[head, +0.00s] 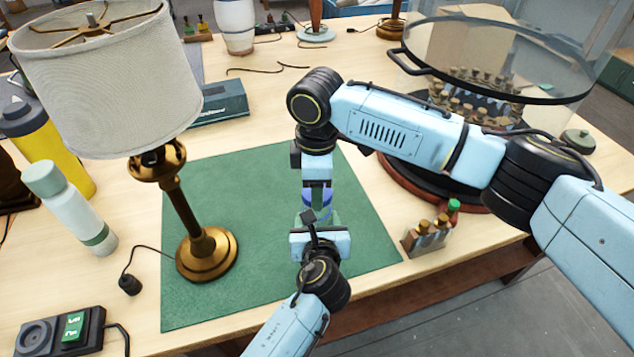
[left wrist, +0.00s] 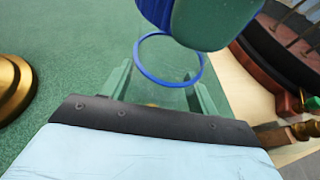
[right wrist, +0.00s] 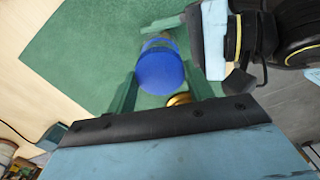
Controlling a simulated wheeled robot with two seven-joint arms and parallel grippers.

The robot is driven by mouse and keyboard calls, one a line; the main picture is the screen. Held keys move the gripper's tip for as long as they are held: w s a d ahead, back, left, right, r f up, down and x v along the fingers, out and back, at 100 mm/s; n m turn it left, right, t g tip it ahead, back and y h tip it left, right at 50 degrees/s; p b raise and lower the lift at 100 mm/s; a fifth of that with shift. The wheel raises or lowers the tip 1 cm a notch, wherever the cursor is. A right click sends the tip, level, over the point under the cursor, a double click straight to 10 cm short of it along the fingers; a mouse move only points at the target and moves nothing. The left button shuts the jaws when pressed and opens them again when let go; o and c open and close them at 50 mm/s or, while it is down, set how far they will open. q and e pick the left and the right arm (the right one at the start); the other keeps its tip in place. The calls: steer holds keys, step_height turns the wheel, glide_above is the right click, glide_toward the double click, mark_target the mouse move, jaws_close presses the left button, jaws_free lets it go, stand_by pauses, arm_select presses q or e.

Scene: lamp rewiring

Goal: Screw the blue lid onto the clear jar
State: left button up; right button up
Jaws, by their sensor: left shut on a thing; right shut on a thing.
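The blue lid (right wrist: 160,72) sits between the green fingers of my right gripper (head: 318,203), which is shut on it. The lid's edge also shows at the top of the left wrist view (left wrist: 158,12). The clear jar is see-through and shows mainly as a blue ring (left wrist: 142,58) in the left wrist view. My left gripper (left wrist: 160,78) is shut on the jar over the green mat (head: 215,305). The lid is close over the jar, and the ring stays visible below it; they look apart. In the head view, my grippers hide most of both.
A brass lamp (head: 208,255) with a pale shade stands left of my grippers. A small wooden rack (head: 425,240) with little bottles stands to the right. A large glass cover (head: 490,50) is behind my right arm. The mat's front right is clear.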

steer(key=shift+f, duration=0.15)
steer(key=shift+f, duration=0.75)
steer(key=shift+f, duration=0.6)
